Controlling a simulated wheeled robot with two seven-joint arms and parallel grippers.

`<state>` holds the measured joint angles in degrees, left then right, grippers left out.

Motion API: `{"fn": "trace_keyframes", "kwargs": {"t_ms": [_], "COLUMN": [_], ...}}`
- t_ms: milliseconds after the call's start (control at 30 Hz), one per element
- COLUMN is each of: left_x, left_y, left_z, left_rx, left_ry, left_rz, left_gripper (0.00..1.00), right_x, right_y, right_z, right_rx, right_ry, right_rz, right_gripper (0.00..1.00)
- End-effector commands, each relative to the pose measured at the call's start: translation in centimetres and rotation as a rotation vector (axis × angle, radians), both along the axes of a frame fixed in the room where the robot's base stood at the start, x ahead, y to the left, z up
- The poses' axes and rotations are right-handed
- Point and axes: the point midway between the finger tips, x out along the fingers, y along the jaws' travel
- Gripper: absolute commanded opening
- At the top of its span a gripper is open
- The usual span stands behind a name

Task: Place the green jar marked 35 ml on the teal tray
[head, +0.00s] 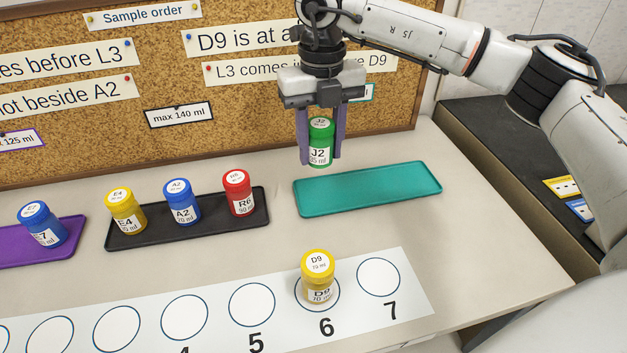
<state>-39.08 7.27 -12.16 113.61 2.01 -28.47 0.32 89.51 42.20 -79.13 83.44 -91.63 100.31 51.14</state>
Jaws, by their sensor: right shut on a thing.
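The green jar (320,132) has a label that reads J2 and 35 ml. It is upright between the purple fingers of my right gripper (320,150), which is shut on it. The jar is in the air near the back left part of the teal tray (385,187); its exact height above the tray is hard to judge. The teal tray is empty and lies on the bench right of the black tray. My left gripper is not in view.
A black tray (150,241) holds yellow E4, blue A2 and red R6 jars. A purple tray (72,236) at the left holds a blue jar (42,224). Yellow jar D9 (318,277) stands on spot 6 of the white numbered strip (287,310). A corkboard (150,130) stands behind.

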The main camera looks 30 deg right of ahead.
Motion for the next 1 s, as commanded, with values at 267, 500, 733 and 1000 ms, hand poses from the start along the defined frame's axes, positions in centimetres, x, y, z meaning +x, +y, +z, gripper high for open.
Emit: {"fn": "trace_keyframes", "kwargs": {"t_ms": [267,500,733,1000], "left_x": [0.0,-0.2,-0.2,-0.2], "left_y": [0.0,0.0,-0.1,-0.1], "left_z": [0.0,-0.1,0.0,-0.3], "left_rx": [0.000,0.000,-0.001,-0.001], "left_ry": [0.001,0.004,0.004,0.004], "left_rz": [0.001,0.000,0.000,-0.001], "left_gripper": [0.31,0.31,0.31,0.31], "right_x": [-0.1,-0.2,-0.1,-0.1], "right_y": [-0.1,-0.1,-0.1,0.0], "right_z": [-3.9,-7.7,-8.9,-9.3], "right_rx": [-0.001,-0.001,-0.001,-0.001], "right_ry": [0.002,0.005,0.001,0.002], "right_rz": [-0.002,-0.001,0.000,0.000], "right_gripper": [0.16,0.16,0.16,0.16]}}
